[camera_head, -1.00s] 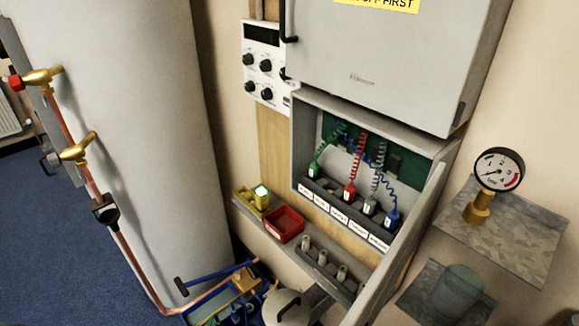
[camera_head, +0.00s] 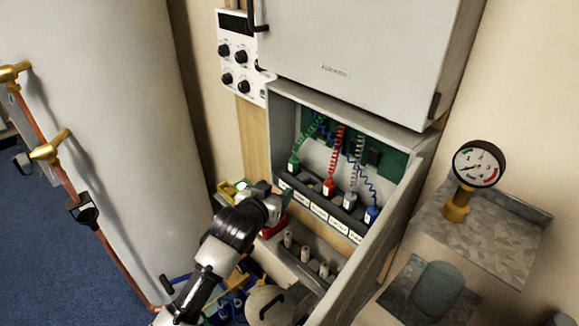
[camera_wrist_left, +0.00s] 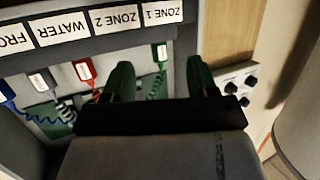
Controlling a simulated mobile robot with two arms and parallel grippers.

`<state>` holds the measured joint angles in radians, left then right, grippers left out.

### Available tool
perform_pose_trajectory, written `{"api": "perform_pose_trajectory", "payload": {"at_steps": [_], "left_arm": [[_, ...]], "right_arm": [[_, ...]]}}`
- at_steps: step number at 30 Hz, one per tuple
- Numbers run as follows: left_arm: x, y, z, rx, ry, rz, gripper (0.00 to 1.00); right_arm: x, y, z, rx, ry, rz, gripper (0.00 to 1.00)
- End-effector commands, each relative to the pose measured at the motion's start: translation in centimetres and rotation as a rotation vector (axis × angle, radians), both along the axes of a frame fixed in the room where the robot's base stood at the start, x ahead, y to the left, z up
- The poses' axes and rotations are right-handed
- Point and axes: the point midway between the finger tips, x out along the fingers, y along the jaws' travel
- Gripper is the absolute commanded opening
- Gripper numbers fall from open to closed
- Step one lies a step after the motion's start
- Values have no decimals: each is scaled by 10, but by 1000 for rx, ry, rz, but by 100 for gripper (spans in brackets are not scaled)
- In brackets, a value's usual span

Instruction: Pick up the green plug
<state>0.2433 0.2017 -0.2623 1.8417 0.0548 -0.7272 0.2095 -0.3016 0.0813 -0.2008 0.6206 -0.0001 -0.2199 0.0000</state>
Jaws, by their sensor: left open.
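The green plug (camera_head: 293,164) stands at the left end of the plug row in the open grey box, its coiled green cord rising behind it. My left gripper (camera_head: 276,203) is open and empty, in front of and below the box's left end, apart from the plug. In the left wrist view the green plug (camera_wrist_left: 162,54) appears between the two spread fingers of the left gripper (camera_wrist_left: 160,66), beyond their tips, by the ZONE 1 label. My right gripper is not in view.
The red plug (camera_head: 329,186), grey plug (camera_head: 350,200) and blue plug (camera_head: 371,215) stand in the same row. The open box door (camera_head: 372,240) borders the right side. A red bin (camera_head: 276,229) is partly hidden behind my left gripper. A pressure gauge (camera_head: 479,164) stands at right.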

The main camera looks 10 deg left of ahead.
Motion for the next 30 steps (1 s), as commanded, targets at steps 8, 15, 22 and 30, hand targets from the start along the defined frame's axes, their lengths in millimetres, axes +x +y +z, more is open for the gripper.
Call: {"api": "perform_pose_trajectory", "payload": {"at_steps": [8, 15, 22, 30], "left_arm": [[27, -8, 29, -15, -67, -11, 58], [56, -14, 22, -15, -66, -11, 58], [67, -17, 20, -14, -66, -11, 58], [98, -25, 11, -15, -65, -10, 58]], "right_arm": [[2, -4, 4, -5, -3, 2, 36], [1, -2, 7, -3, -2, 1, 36], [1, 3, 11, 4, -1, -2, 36], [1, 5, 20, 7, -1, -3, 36]]}}
